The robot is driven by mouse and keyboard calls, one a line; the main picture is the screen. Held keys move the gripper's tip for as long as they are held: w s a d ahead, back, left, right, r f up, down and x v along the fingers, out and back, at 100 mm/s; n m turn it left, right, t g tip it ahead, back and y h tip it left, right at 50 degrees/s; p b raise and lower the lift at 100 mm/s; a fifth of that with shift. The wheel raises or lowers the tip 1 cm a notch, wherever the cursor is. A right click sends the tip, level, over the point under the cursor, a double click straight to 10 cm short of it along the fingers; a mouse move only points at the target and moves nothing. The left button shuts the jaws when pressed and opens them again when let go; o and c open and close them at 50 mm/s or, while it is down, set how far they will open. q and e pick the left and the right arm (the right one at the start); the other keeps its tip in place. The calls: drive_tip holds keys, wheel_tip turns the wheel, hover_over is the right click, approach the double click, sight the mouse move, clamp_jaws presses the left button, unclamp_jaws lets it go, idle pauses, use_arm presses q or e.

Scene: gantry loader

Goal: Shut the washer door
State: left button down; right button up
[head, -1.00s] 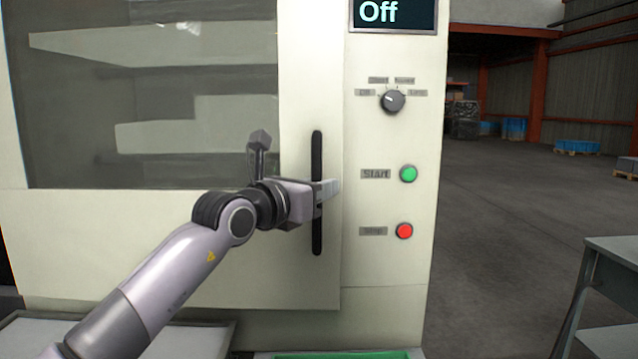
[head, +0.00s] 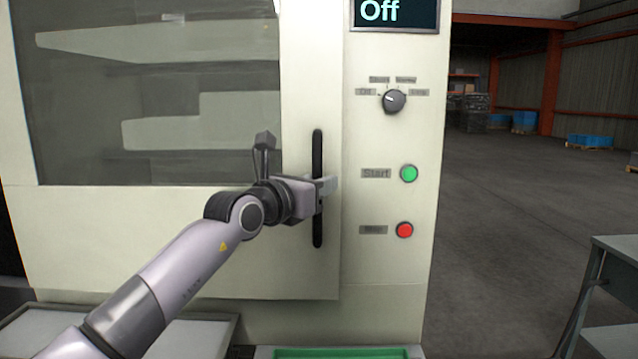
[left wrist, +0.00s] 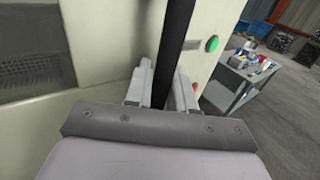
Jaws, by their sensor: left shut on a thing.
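The washer door (head: 150,240) is a cream panel with a large dark window, at the left and middle of the head view. Its right edge lies close along the control panel. The black vertical handle (head: 317,150) is near that edge, and it also shows in the left wrist view (left wrist: 178,40). My left gripper (head: 325,190) is shut around the handle at about mid-height. In the left wrist view its two fingers (left wrist: 162,88) stand on either side of the bar. My right gripper is in neither view.
The control panel right of the door has a display reading Off (head: 395,13), a knob (head: 393,101), a green Start button (head: 409,173) and a red button (head: 404,230). A grey table (head: 612,255) stands at right. A green tray (head: 340,352) is below. Open floor lies beyond.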

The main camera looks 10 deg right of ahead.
use_arm(q)
drive_tip(key=c, duration=1.1)
unclamp_jaws()
drive_tip(key=shift+w+a+r, duration=0.2)
drive_tip(key=shift+a+r, duration=0.05)
drive_tip(key=shift+r, duration=0.05)
drive_tip(key=shift+f, duration=0.1)
drive_tip(key=b+v, duration=0.2)
drive_tip(key=v, duration=0.5)
drive_tip(key=shift+s+b, duration=0.2)
drive_tip(key=shift+b, duration=0.1)
drive_tip(key=shift+d+f, duration=0.15)
drive_tip(key=shift+f, duration=0.05)
